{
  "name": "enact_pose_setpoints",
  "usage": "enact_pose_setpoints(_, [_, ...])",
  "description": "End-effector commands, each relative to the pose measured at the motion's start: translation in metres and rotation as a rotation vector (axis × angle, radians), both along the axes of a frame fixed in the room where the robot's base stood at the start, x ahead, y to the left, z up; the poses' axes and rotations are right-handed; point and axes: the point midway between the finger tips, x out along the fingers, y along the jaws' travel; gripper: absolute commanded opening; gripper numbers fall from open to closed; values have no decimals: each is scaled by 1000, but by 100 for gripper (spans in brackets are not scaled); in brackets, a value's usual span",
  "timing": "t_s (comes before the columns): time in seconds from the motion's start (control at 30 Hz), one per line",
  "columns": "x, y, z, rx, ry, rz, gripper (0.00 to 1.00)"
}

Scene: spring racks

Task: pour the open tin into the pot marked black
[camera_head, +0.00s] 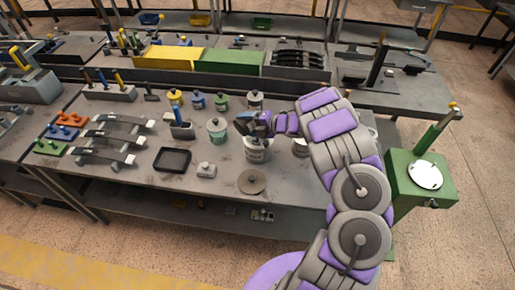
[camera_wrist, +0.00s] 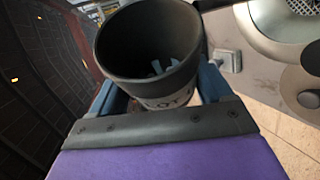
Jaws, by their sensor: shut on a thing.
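My gripper (camera_head: 262,123) is shut on a tin (camera_wrist: 165,100), with its blue fingers on either side of it. In the wrist view the tin has an open mouth, a dark rim and inside, and a pale label reading "LOT". Some pale blue shapes show inside it; I cannot tell what they are. In the head view the tin (camera_head: 243,123) looks dark and tilted, over or just behind a pale labelled pot (camera_head: 257,152). Another pale pot (camera_head: 300,147) stands to the right, partly hidden by my arm. The pots' markings are too small to read.
A grey can (camera_head: 216,131) and several smaller cans stand left and behind. A black tray (camera_head: 172,159), a small grey block (camera_head: 206,170) and a round disc (camera_head: 252,182) lie in front. A green cabinet (camera_head: 420,180) stands right of the table. The table's front right is clear.

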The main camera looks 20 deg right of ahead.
Motion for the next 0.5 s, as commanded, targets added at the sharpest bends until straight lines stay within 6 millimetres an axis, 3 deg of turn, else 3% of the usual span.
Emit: enact_pose_setpoints(0.5, [1, 0, 2, 30, 8, -1, 35])
